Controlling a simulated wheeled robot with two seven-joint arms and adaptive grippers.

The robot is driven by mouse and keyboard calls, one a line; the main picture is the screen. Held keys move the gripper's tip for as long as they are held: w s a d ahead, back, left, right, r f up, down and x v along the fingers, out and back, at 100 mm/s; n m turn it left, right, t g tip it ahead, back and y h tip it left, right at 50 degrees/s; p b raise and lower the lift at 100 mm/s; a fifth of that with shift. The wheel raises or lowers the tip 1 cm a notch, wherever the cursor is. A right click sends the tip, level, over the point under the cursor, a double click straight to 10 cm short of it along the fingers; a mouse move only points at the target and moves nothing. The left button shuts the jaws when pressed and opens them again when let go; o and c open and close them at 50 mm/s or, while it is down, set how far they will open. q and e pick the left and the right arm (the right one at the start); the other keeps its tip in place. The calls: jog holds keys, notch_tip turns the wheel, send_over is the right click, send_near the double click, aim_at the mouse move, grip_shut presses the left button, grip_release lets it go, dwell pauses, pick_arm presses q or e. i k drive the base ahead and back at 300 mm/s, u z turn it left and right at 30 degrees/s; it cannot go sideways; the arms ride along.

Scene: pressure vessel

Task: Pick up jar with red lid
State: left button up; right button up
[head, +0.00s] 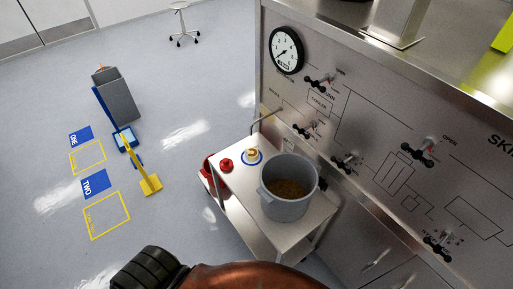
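A small jar with a red lid (226,165) stands near the far left corner of a white cart (245,195). From above, mostly its lid shows. Beside it on the right is a small pale container (252,155) on a blue-rimmed round base. A large grey pot (287,205) with brown contents stands on the cart, nearer to me and to the right. Neither of my grippers is in view, and nothing is seen touching the jar.
A steel panel with a gauge (286,50) and several black valve handles (418,152) rises right of the cart. Something red (207,171) shows at the cart's left side. A grey bin (119,96) stands at left. Floor between it and the cart is mostly clear.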

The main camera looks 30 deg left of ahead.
aim_at(252, 146)
jog(key=u, duration=1.65)
